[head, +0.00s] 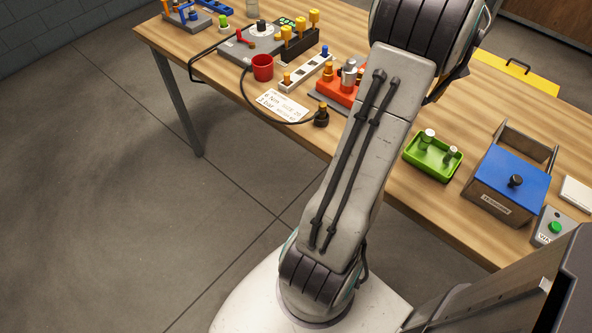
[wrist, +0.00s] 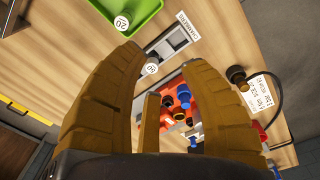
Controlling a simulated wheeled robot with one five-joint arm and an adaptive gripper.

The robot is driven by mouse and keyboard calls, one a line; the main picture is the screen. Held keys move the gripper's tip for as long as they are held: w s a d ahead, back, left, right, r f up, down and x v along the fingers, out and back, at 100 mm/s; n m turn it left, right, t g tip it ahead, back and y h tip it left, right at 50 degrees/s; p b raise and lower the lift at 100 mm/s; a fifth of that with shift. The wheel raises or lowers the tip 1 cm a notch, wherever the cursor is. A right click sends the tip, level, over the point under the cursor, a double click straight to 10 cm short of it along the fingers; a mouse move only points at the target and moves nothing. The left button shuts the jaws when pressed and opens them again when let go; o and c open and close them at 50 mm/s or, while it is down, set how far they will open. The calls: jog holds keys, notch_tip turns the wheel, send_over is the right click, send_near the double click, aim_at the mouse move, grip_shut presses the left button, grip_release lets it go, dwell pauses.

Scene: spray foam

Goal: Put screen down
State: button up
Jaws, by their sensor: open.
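No part in view can be told for sure as the screen. Beyond and between the fingers is a red fixture (wrist: 187,94) with blue, red and dark round parts. A grey slotted plate (wrist: 176,42) lies above it, with a small white-topped cylinder (wrist: 151,69) near the left finger. In the head view the red fixture (head: 337,91) stands on the table, partly hidden by my arm.
The wooden table (head: 415,205) holds a green tray (head: 427,165) with two small cylinders and a box with a blue lid (head: 513,180).

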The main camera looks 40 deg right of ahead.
jog(key=w+a+r+n+t, duration=0.1)
jog(key=w+a+r, duration=0.1)
jog(key=w+a, duration=0.7)
jog(key=w+a+r+n, duration=0.1)
jog(key=w+a, duration=0.4)
jog(key=a, duration=0.8)
jog(key=s+a+f+n+t, duration=0.1)
jog(key=s+a+f, duration=0.1)
jog(key=a, duration=0.8)
jog(key=s+a+f+n+t, duration=0.1)
jog(key=s+a, duration=0.2)
jog(key=a, duration=0.6)
jog(key=shift+s+a+f+y, duration=0.2)
jog(key=shift+a+f+y, duration=0.1)
jog(key=shift+a+f, duration=0.1)
